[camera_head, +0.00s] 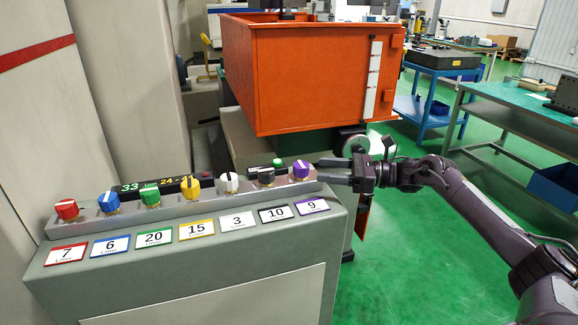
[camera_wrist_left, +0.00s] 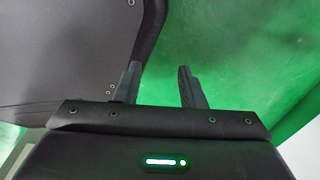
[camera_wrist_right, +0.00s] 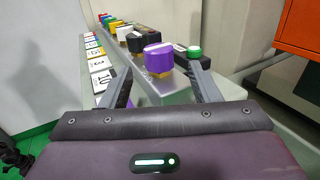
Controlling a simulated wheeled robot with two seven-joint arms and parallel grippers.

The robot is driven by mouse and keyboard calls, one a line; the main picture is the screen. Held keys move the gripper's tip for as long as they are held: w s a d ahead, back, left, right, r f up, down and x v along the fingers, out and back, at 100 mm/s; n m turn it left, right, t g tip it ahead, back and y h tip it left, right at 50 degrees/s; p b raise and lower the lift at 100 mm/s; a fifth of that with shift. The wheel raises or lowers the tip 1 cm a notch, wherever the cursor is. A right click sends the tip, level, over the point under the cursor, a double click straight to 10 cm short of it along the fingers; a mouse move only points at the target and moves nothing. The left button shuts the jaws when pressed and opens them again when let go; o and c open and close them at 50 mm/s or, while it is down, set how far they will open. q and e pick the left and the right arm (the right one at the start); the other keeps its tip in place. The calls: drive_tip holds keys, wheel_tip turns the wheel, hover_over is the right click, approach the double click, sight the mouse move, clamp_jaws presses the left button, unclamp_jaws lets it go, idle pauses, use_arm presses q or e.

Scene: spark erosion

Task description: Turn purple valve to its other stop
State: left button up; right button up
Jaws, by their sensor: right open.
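The purple valve (camera_head: 301,169) is the rightmost knob in the row on the panel's ledge. It has a light mark on top and a brass-coloured base. In the right wrist view the purple valve (camera_wrist_right: 158,56) stands ahead, between the lines of the two fingers. My right gripper (camera_head: 321,170) is open, just right of the valve at about its height. Whether a finger touches it I cannot tell. My left gripper (camera_wrist_left: 158,68) is open and empty in its wrist view, over green floor and beside a dark surface; it is outside the head view.
Next to the purple valve is a black valve (camera_head: 266,176), then a white valve (camera_head: 228,182) and several more knobs leftward. Number plates lie in front; the purple-edged 9 plate (camera_head: 311,206) is rightmost. A green button (camera_head: 277,163) sits behind. An orange bin (camera_head: 300,80) stands beyond.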

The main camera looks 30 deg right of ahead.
sight(301, 164)
drive_tip(key=p+x, duration=0.2)
drive_tip(key=x, duration=0.5)
use_arm(q)
drive_tip(key=shift+s+d+r, duration=0.3)
drive_tip(key=shift+r, duration=0.25)
drive_tip(key=shift+s+d+r, duration=0.25)
drive_tip(key=shift+d+r, duration=0.05)
drive_tip(key=shift+r, duration=0.25)
use_arm(e)
drive_tip(key=c, duration=1)
use_arm(q)
drive_tip(key=shift+w+a, duration=0.15)
drive_tip(key=shift+a, duration=0.05)
use_arm(e)
drive_tip(key=shift+o, duration=0.2)
